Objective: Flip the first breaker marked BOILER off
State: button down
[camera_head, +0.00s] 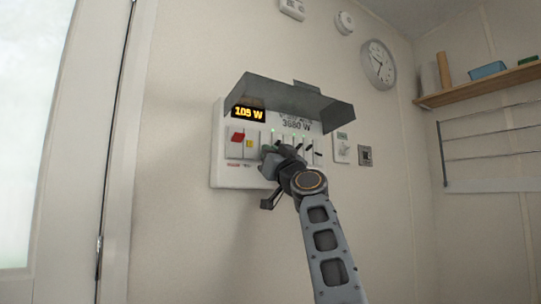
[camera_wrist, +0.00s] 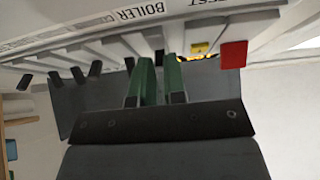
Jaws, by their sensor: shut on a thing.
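The breaker panel (camera_head: 228,178) is a white box on the wall with a grey lid raised above it and an orange "105 W" display (camera_head: 248,113). It carries a row of white breakers with black levers. In the wrist view the BOILER label (camera_wrist: 138,12) is printed above the row. My gripper (camera_wrist: 159,66) is at the row, its green-padded fingers either side of one black lever (camera_wrist: 159,57), near the BOILER label. It is shut on that lever. In the head view my gripper (camera_head: 272,152) hides part of the row. I cannot tell the lever's position.
A red switch (camera_head: 237,136) and a yellow one (camera_head: 249,144) sit left of the breakers. Other black levers (camera_wrist: 78,75) stand close beside my fingers. The raised lid (camera_head: 300,97) overhangs the row. A socket and a small switch are on the wall to the right.

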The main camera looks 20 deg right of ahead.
jog(key=c, duration=1.2)
grip_release()
jog(key=shift+b+v, duration=3.4)
jog(key=shift+v, duration=3.45)
